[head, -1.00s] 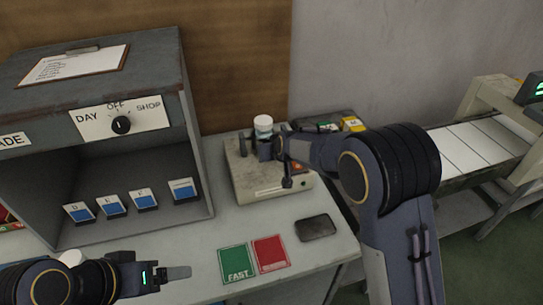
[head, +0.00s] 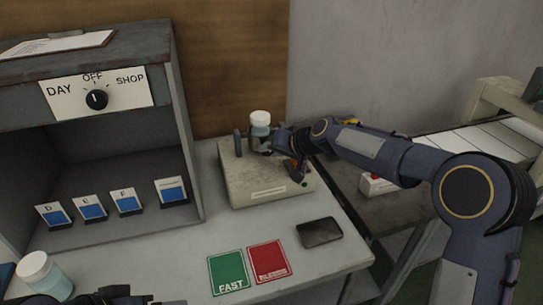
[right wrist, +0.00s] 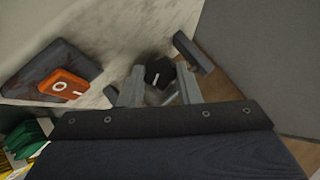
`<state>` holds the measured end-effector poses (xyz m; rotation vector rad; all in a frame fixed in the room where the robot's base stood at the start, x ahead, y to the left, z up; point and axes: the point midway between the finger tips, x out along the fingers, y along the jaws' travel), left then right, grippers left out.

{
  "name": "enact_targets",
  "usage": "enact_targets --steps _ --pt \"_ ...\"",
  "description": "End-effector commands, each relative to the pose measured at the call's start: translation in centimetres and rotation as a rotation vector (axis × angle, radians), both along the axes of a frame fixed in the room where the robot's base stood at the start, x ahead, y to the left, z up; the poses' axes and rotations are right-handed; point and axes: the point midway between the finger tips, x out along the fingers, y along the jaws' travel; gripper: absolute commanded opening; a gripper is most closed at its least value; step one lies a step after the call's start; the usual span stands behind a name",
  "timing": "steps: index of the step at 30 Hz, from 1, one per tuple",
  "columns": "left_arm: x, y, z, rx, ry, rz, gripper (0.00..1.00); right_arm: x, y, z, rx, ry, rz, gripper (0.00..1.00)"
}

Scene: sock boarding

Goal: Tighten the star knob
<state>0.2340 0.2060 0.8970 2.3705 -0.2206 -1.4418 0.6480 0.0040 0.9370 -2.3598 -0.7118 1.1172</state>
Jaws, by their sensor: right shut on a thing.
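The star knob (right wrist: 158,73) shows in the right wrist view as a small black knob with a white mark, between my right gripper's two grey fingers. In the head view, my right gripper (head: 267,145) is at the top of a beige machine (head: 250,185), and the arm hides the knob there. The right gripper (right wrist: 159,88) is shut on the knob. A jar with a white lid (head: 260,120) stands upright in the machine, just behind the gripper. My left gripper (head: 135,299) is mostly cut off at the bottom edge, so its jaws cannot be judged.
An orange switch (right wrist: 63,86) sits near the right gripper on a dark plate. A green FAST card (head: 228,272), a red card (head: 269,261) and a dark flat device (head: 319,232) lie on the table. A white-lidded jar (head: 43,274) is at lower left, below a grey cabinet (head: 187,140).

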Motion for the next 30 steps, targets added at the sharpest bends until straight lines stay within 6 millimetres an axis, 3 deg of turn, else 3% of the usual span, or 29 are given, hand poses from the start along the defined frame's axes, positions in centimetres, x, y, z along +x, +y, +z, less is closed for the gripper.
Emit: enact_targets --steps 12,13,17,26,30 --pt "0.0 0.0 -0.1 0.000 0.000 0.000 0.81 0.0 0.0 0.0 0.007 0.004 0.001 0.07" --pt "0.0 0.0 -0.1 0.000 0.000 0.000 0.81 0.0 0.0 -0.1 0.007 0.004 0.001 0.34" --pt "0.0 0.0 -0.1 0.000 0.000 0.000 0.81 0.0 0.0 -0.1 0.007 0.004 0.001 0.51" --pt "0.0 0.0 -0.1 0.000 0.000 0.000 0.81 -0.1 -0.1 0.1 0.007 0.004 0.000 0.51" --pt "0.0 0.0 -0.2 0.000 0.000 0.000 0.81 -0.9 -1.1 1.0 0.007 0.002 -0.002 0.51"
